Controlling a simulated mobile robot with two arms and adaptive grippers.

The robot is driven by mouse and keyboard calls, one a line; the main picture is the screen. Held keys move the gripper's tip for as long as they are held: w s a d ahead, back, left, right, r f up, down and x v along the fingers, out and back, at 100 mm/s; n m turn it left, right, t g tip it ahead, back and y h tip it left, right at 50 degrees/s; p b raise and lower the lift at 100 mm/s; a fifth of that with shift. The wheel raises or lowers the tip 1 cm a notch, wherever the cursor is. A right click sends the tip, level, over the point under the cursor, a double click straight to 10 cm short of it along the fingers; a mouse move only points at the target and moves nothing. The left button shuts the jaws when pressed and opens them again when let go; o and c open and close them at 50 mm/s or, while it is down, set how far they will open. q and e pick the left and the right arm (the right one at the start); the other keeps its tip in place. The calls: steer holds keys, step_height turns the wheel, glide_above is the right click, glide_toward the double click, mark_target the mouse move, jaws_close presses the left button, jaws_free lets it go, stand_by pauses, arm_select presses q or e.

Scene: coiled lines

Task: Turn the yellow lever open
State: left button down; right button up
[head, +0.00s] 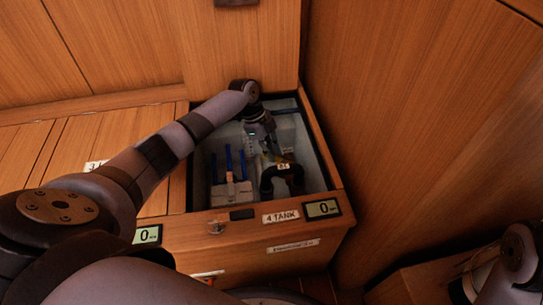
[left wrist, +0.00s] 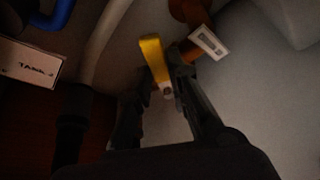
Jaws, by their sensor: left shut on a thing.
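The yellow lever (left wrist: 152,58) shows in the left wrist view, one end rising past my fingers and the other between them. It is beside a copper-coloured pipe (left wrist: 190,48) with a white tag (left wrist: 208,41). My left gripper (left wrist: 163,83) is shut on the lever. In the head view my left gripper (head: 272,148) reaches down into the open tank bin (head: 333,178) in the corner. The lever is mostly hidden there behind the gripper. My right arm shows at the lower right, but its gripper is out of the picture.
The bin holds blue pipes (head: 228,158), a white box (head: 231,193) and a black bent pipe (head: 267,181). Wooden walls stand close behind and to the right. A "4 TANK" label (head: 281,216) and a display reading 0 (head: 322,208) are on the front rim.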

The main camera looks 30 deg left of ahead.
arm_select(q)
steer(key=shift+w, duration=0.15)
stand_by(0.3)
steer(key=c, duration=1.5)
jaws_free()
